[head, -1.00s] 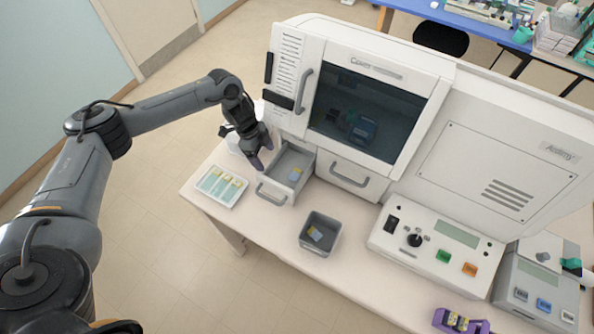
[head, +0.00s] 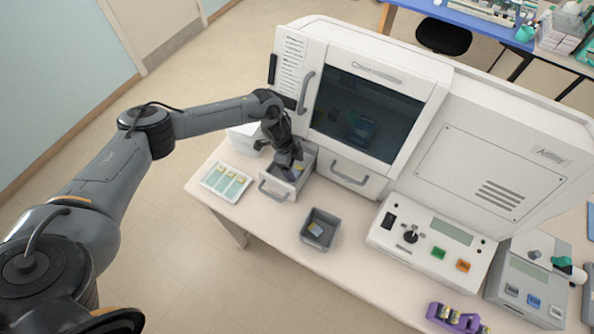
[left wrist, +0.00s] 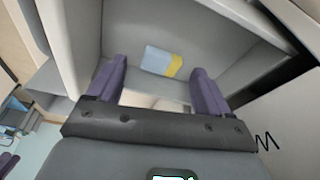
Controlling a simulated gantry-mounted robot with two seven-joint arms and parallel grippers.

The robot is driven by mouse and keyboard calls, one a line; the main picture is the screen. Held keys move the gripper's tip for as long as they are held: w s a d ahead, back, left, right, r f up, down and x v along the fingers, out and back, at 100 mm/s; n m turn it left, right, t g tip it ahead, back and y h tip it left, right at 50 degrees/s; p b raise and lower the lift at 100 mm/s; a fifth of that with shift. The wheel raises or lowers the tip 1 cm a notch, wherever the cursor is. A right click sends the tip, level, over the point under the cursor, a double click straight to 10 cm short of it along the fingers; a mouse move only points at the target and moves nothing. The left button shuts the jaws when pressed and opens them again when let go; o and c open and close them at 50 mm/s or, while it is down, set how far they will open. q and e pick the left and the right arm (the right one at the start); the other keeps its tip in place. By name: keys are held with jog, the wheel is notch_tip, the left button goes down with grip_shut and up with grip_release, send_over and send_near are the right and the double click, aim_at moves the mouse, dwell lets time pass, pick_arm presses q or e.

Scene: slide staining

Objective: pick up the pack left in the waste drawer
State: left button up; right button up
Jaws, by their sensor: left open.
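The waste drawer (head: 275,190) is pulled open at the lower left of the white machine. The pack, small and light blue with a yellow end, lies on the drawer floor; it shows clearly in the left wrist view (left wrist: 160,61) and is mostly hidden by my gripper in the head view. My left gripper (head: 291,172) reaches down into the drawer from above. In the left wrist view its purple fingers (left wrist: 158,90) are apart, one to each side of the pack and short of it, with nothing between them. My right gripper is not in view.
A white tray of slides (head: 226,182) lies left of the drawer. A grey bin (head: 320,230) with a similar pack inside stands in front. A second, shut drawer (head: 350,171) is to the right. The drawer walls stand close around my gripper.

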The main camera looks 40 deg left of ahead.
pick_arm(q)
jog(key=shift+d+f, duration=0.15)
jog(key=shift+f, duration=0.55)
jog(key=shift+w, duration=0.1)
jog(key=c, duration=1.1)
jog(key=shift+o, duration=0.2)
jog(key=shift+r, duration=0.2)
